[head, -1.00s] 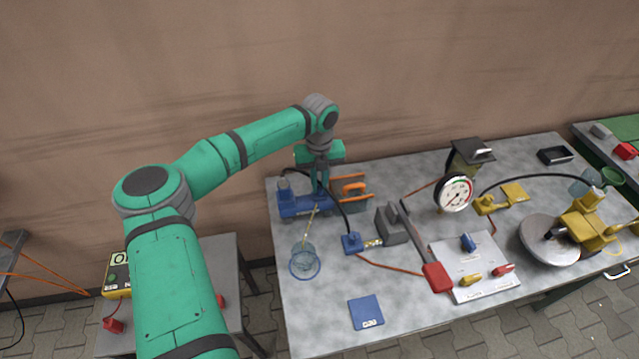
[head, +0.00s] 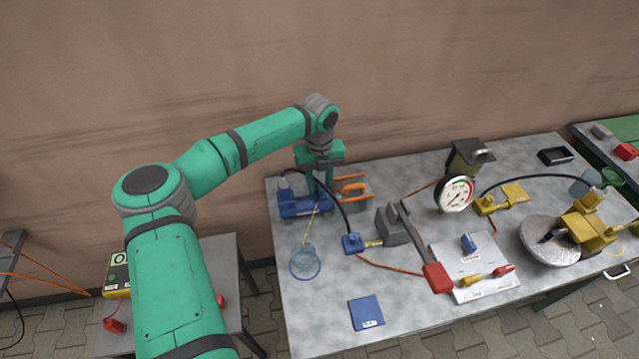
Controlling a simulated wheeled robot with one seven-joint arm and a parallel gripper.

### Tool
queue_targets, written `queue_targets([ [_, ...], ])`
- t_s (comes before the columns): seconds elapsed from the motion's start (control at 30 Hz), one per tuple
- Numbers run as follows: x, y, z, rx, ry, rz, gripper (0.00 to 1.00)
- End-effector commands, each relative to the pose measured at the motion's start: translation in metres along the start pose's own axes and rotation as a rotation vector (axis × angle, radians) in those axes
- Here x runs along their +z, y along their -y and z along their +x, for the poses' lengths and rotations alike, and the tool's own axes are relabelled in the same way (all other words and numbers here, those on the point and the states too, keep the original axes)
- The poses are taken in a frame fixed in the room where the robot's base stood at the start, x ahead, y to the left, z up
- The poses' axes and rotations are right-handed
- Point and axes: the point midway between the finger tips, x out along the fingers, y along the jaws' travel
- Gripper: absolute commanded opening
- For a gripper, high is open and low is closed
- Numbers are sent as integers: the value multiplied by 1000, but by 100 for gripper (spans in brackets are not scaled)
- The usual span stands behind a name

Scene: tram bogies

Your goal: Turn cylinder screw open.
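A blue cylinder unit (head: 290,207) lies at the back left of the grey table. A black hose and a thin yellowish tube run from it. My gripper (head: 319,190) points straight down over the right part of this unit. The cylinder's screw is not clearly visible; the fingers cover that spot. I cannot tell whether they are closed on it.
A glass jar (head: 305,263) stands in front of the unit. A blue block (head: 352,243), pressure gauge (head: 456,194) and white valve panel (head: 478,265) stand further right. The front left tabletop is fairly clear.

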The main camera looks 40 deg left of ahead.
Motion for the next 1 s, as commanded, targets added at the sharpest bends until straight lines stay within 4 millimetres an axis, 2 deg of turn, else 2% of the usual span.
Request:
queue_targets([
  [0.17,0,0,-10,0,1,1,31],
  [0.5,1,0,-70,0,3,0,31],
  [0.7,1,0,-98,0,2,0,31],
  [1.0,0,0,-108,0,0,0,31],
])
